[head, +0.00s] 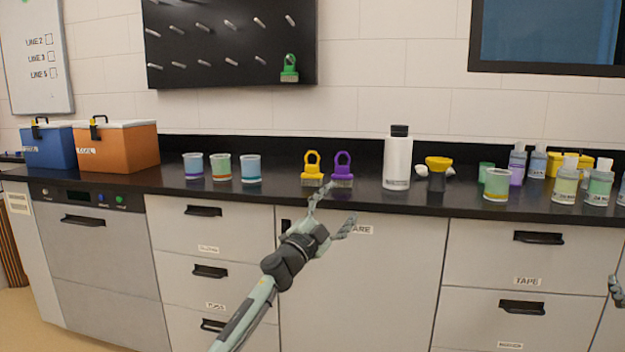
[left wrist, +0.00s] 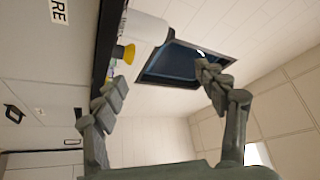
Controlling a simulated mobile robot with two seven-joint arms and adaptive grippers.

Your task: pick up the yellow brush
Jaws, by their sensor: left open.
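The yellow brush (head: 312,168) stands upright on the black counter, its ring handle up and its bristles down. A purple brush (head: 342,169) of the same shape stands close on its right. My left gripper (head: 332,208) is open and empty at the counter's front edge, just below and in front of the two brushes. One finger overlaps the foot of the brushes in the head view. The left wrist view shows the open fingers (left wrist: 160,90) with nothing between them; the yellow brush does not show there. Part of my right gripper (head: 616,291) shows at the right edge.
The counter (head: 285,189) holds several striped cups (head: 221,167) on the left, with clear counter between them and the yellow brush. A white bottle (head: 397,163) stands right of the purple brush.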

